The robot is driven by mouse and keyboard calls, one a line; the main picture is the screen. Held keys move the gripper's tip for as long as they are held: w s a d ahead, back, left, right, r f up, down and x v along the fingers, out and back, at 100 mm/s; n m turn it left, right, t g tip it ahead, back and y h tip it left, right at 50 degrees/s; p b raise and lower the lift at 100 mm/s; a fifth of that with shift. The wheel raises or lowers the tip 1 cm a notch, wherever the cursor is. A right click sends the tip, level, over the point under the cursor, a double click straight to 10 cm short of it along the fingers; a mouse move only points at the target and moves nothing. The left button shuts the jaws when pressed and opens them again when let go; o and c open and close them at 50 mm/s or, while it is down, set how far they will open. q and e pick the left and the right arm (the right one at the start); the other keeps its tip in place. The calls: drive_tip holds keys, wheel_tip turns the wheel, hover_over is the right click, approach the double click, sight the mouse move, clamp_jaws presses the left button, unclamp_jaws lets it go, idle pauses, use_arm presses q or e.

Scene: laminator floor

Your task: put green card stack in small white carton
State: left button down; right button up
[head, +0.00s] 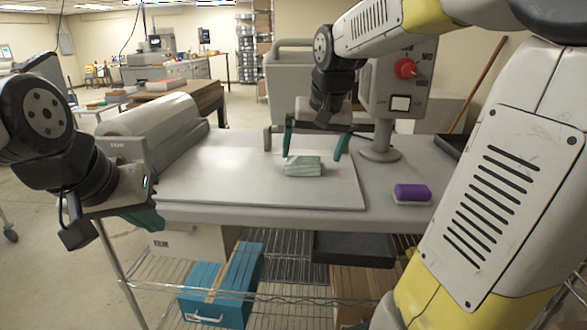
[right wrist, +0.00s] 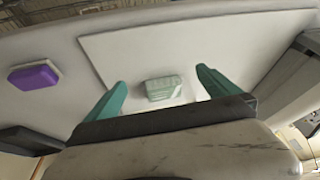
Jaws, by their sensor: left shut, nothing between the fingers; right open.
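The green card stack (head: 303,166) is a pale green block lying on the white board on the bench. In the right wrist view the stack (right wrist: 163,88) shows between the two teal fingers, with a gap on each side. My right gripper (head: 315,152) is open over or just behind the stack; its exact height above the board is hard to tell. My left gripper (head: 143,218) is shut and empty beside the bench's left front corner. A white box with dark lettering (head: 190,241) sits below the bench top at the left, partly hidden; I cannot tell if it is the small white carton.
A purple block on a pale base (head: 411,193) lies right of the board (head: 230,180). A control box with a red knob (head: 405,75) stands behind it. A film roll (head: 150,115) is at the left. A blue box (head: 222,285) is on the wire shelf below.

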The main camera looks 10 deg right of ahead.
drive_tip(key=m+h, duration=0.1)
drive_tip(key=h, duration=0.1)
approach(304, 160)
wheel_tip(304, 160, down, 2)
drive_tip(key=shift+g, duration=0.4)
drive_tip(key=x, duration=0.4)
drive_tip(key=w+x, duration=0.1)
drive_tip(key=x, duration=0.3)
drive_tip(key=shift+w+d+f, duration=0.1)
drive_tip(key=shift+w, duration=0.15)
drive_tip(key=c, duration=1.3)
drive_tip(key=shift+o, duration=0.2)
